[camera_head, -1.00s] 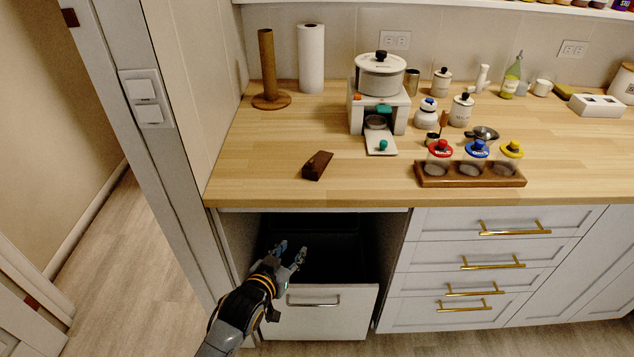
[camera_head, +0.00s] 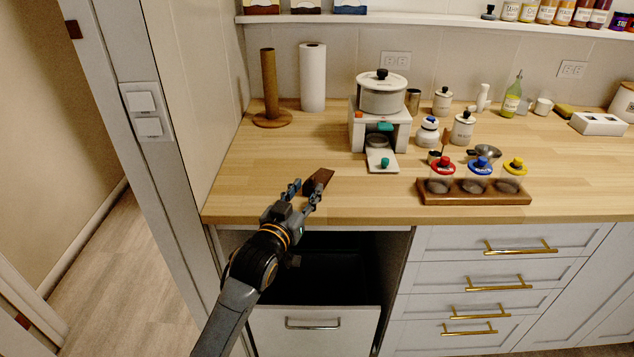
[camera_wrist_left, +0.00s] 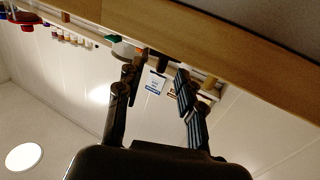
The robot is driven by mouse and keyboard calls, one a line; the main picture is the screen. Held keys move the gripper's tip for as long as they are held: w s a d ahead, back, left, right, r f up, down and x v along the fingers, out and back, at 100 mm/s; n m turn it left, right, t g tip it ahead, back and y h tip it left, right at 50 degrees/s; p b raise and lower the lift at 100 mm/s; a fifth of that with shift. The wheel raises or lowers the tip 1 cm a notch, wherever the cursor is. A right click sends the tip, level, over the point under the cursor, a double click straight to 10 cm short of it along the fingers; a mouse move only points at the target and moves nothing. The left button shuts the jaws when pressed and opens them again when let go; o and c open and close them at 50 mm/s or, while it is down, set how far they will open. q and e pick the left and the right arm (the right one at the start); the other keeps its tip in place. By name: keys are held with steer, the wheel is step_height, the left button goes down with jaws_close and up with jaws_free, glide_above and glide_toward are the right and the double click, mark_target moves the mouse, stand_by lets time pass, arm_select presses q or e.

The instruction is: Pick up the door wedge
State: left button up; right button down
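The door wedge (camera_head: 319,180) is a dark brown block lying on the wooden counter (camera_head: 250,190) near its front edge. My left gripper (camera_head: 303,191) is open, with its fingers pointing at the wedge from the front edge. In the head view the fingertips overlap the wedge's near end; I cannot tell whether they touch it. In the left wrist view the two fingers of the left gripper (camera_wrist_left: 156,85) stand apart with nothing clearly between them. The wedge is not clear in that view. My right gripper is not in view.
An open drawer (camera_head: 318,318) is below my left arm. A paper towel roll (camera_head: 312,78) and a wooden holder (camera_head: 270,90) stand behind the wedge. A small white stand with a pot (camera_head: 382,93) is behind right. A jar rack (camera_head: 473,196) is at right.

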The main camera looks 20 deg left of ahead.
mark_target(310, 182)
arm_select(q)
steer(key=w, duration=0.5)
steer(key=shift+d, duration=0.15)
steer(key=shift+c, duration=0.2)
jaws_close()
